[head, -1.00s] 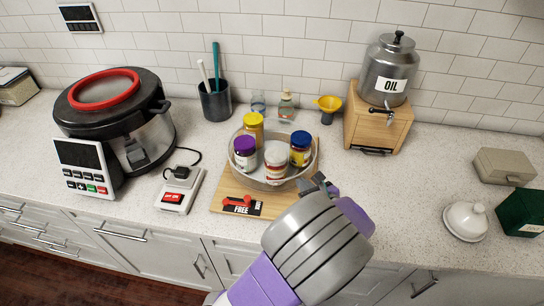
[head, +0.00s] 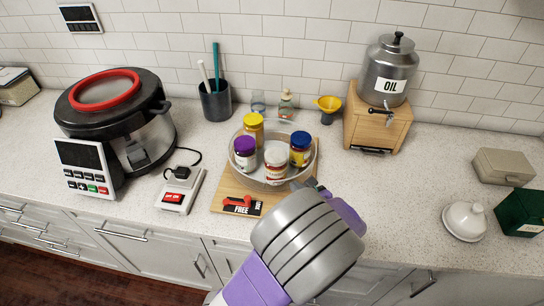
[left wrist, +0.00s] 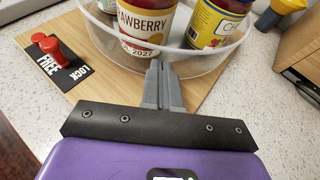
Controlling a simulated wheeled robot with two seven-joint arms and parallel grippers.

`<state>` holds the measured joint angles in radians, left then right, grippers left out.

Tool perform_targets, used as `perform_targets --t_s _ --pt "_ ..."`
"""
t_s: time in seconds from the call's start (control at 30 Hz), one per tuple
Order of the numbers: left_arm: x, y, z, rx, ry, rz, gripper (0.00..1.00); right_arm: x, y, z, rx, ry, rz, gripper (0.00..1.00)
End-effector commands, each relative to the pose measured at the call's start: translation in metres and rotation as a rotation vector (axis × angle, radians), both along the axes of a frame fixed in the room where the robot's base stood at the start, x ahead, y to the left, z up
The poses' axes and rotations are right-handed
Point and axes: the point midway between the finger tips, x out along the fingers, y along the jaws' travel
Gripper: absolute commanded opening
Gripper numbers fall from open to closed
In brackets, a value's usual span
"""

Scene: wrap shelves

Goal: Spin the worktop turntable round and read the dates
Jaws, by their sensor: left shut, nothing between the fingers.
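The clear-walled round turntable (head: 262,184) sits on a wooden board (head: 228,192). It carries a yellow-lidded jar (head: 253,127), a purple-lidded jar (head: 245,153), a white-lidded jar (head: 275,165) and a blue-lidded jar (head: 299,149). In the left wrist view the strawberry jar (left wrist: 143,28) shows a date ending in 2027; its first part is unclear. A red lever (left wrist: 52,49) lies by a FREE/LOCK label. My left gripper (head: 313,184) is shut and empty at the turntable's near right rim; its fingertips (left wrist: 158,66) look close to the wall, contact unclear. My right gripper is out of view.
Left stand a large cooker (head: 115,115) and a small switch box (head: 180,192). An oil can (head: 388,72) stands on a wooden stand at right.

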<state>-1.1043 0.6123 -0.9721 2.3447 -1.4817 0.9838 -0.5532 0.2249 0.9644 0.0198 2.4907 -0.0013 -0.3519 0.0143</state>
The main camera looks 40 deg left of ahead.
Motion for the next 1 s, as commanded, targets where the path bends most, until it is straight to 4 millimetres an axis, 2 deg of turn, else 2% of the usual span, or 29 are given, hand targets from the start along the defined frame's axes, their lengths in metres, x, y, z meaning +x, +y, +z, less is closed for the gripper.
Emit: perform_targets --t_s 0.3,0.63,1.0 --pt "-0.013 0.011 0.000 -0.001 0.001 0.001 0.00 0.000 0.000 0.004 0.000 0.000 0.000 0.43" --pt "-0.014 0.011 0.000 0.001 0.000 0.001 0.00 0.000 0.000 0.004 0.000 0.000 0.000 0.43" --pt "-0.027 -0.010 0.001 0.001 0.002 -0.001 0.00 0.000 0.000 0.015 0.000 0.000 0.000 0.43"
